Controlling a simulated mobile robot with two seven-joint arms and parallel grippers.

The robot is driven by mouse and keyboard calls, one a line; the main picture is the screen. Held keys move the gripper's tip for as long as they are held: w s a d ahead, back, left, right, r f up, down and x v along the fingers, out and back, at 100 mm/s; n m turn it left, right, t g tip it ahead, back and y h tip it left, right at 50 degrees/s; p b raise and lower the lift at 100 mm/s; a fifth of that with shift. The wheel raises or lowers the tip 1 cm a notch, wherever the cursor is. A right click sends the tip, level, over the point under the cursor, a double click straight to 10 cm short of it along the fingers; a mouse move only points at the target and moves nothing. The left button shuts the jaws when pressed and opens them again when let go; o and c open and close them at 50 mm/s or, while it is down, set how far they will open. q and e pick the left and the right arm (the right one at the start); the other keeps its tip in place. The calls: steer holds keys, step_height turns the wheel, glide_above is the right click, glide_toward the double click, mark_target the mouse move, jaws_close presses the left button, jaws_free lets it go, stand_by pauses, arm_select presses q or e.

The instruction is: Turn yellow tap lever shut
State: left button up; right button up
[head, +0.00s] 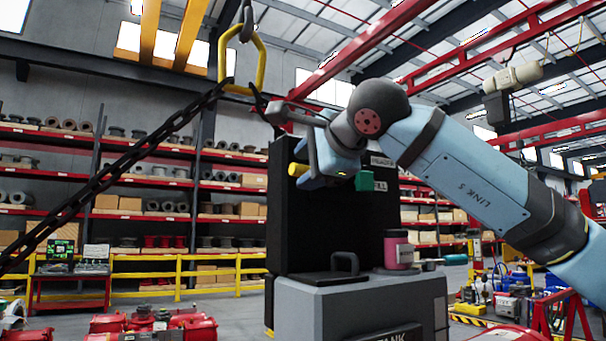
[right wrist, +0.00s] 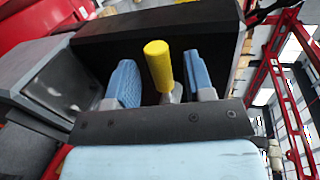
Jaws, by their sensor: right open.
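The yellow tap lever (head: 297,169) shows in the head view at the left end of my right gripper, in front of the black panel. In the right wrist view the lever (right wrist: 159,62) is a yellow rounded handle on a grey stem. It stands between the two blue fingers of my right gripper (right wrist: 163,84), with a gap on both sides. My right gripper (head: 312,170) is open around the lever. The tap body is mostly hidden behind my gripper; a green block (head: 364,181) shows just right of it. My left gripper is not in view.
The black panel (head: 320,235) rises from a grey tank (head: 350,308). A pink container (head: 398,250) and a black handle (head: 344,264) sit on the tank top. A chain (head: 120,165) slants across the left, below a yellow hook frame (head: 261,62). Yellow railings (head: 210,258) stand behind.

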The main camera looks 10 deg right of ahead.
steer(key=b+v, duration=0.2)
steer(key=v, duration=1)
steer(key=shift+f, duration=0.1)
